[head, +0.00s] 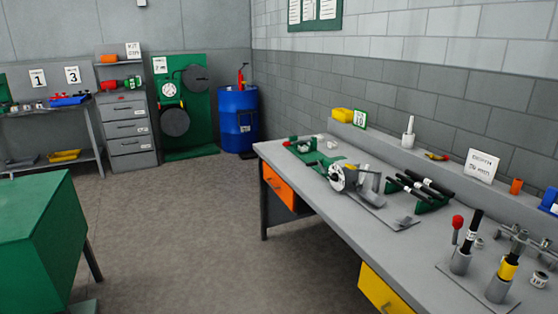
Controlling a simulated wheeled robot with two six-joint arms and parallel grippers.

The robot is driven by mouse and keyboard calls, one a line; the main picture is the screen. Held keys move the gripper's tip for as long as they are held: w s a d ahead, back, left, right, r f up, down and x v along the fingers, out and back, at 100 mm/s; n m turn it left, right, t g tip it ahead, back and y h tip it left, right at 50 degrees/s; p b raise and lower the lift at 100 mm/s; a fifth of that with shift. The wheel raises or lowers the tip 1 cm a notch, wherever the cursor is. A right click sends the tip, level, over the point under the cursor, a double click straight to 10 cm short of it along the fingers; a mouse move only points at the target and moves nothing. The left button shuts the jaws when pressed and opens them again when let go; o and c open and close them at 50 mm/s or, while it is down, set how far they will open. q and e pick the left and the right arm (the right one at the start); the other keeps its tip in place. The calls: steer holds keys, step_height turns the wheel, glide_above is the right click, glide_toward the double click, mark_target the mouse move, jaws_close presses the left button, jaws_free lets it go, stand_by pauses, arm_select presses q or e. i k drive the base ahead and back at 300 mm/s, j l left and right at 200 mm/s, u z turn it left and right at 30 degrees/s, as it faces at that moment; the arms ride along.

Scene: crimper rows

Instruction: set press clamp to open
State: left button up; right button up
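No part is clearly marked as the press clamp, and I cannot tell its setting. On the long grey workbench (278,151), a green and grey machine with a white dial face (342,178) stands on a flat plate. Nearer, a red-knobbed lever (457,222) stands upright beside a black-handled grey cylinder (460,262) and a yellow-and-black handled one (498,288). A small green device with a red part (303,147) sits at the bench's far end. Neither of my grippers is in view.
Several black-handled tools lie on a green rack (432,206) on the bench. An orange drawer (279,186) and a yellow drawer (383,290) are in its front. A green cabinet (35,220) stands left, a blue drum (238,118) at the back. The floor between is clear.

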mark_target(302, 142)
steer(key=i+j+z, duration=0.1)
steer(key=i, duration=0.55)
steer(key=i+j+z, duration=0.15)
steer(key=i, duration=0.55)
steer(key=z, duration=0.35)
